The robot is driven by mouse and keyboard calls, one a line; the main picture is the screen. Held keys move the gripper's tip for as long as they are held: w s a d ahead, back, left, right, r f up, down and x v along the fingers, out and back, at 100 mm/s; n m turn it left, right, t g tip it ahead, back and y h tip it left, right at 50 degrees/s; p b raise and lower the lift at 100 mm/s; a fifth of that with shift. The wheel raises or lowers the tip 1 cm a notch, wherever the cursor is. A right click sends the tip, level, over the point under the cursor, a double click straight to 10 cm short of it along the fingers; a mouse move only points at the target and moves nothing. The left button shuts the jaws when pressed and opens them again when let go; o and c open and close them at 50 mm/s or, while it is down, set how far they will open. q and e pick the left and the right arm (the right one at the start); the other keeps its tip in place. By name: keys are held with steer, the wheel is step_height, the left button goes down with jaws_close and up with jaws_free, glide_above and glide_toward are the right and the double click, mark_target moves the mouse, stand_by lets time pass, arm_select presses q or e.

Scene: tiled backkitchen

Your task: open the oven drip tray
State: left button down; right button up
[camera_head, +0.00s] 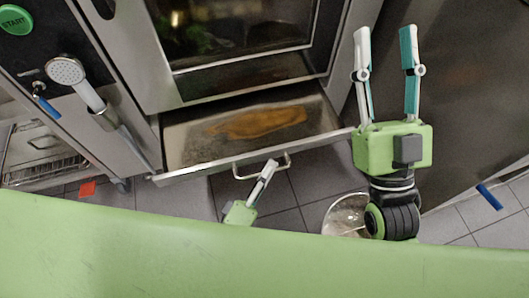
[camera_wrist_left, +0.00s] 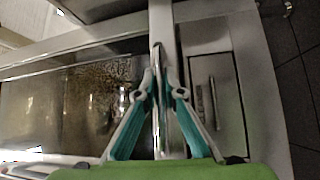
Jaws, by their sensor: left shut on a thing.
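The oven drip tray (camera_head: 188,149) is a shallow metal drawer below the oven door, pulled out from under the oven, with a brown stain on its floor. Its bar handle (camera_head: 287,165) is on the front edge.
The oven door (camera_head: 190,82) with its dark window is shut above the tray. A hand shower (camera_head: 78,80) hangs at the left beside the green START button (camera_head: 15,19). A round metallic bowl (camera_head: 345,213) stands low beneath my right arm. Tiled floor (camera_head: 300,185) shows in front of the tray.

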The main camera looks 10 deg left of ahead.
arm_select(q)
steer(key=shift+s+d, duration=0.35)
steer(key=shift+s, duration=0.55)
arm_select(e)
steer(key=shift+w+a+f+g, duration=0.1)
steer(key=shift+w+f+g, duration=0.65)
steer(key=shift+f, duration=0.2)
arm_select(q)
steer(key=c, duration=2.1)
jaws_free()
steer(key=shift+c, duration=0.2)
steer(key=v, duration=1.2)
steer(key=shift+f, duration=0.15)
